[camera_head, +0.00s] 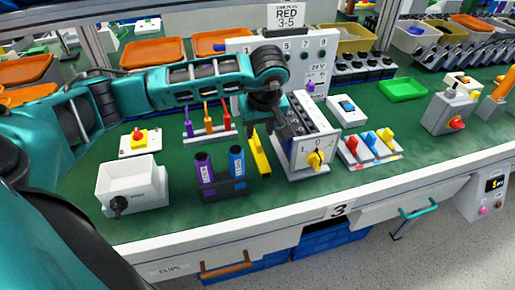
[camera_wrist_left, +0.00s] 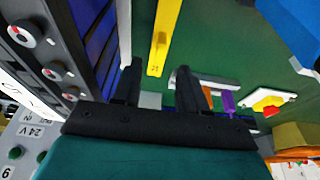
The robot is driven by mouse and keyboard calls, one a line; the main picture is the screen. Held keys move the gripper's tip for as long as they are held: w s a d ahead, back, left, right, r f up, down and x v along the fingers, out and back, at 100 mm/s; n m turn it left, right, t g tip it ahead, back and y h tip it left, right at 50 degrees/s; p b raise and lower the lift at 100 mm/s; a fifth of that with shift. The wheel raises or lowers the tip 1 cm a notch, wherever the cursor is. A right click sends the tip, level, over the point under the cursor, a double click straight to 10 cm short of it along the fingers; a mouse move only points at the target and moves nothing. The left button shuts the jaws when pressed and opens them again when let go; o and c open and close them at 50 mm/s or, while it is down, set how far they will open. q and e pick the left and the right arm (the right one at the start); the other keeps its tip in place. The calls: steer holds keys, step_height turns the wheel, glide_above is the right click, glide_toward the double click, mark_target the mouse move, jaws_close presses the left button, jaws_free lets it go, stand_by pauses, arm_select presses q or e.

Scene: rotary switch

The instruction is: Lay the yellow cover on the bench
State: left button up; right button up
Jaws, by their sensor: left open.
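The yellow cover (camera_head: 260,158) is a long narrow strip that appears to lie on the green bench top (camera_head: 228,210), just left of the white switch box with a yellow knob (camera_head: 314,158). In the left wrist view the yellow cover (camera_wrist_left: 163,38) runs up from between the fingertips, with a small raised part on it. My left gripper (camera_head: 263,124) is above the cover's far end, fingers pointing down. In the left wrist view my left gripper (camera_wrist_left: 160,75) is open, with nothing between its fingers. The right gripper does not show.
A dark holder with purple and blue cylinders (camera_head: 222,187) stands left of the cover. A rack of purple, orange and red tools (camera_head: 208,130) is behind it. Bare green bench lies in front.

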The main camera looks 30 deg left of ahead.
mark_target(258, 142)
arm_select(q)
steer(key=x, duration=0.5)
steer(key=shift+f, duration=0.2)
jaws_close()
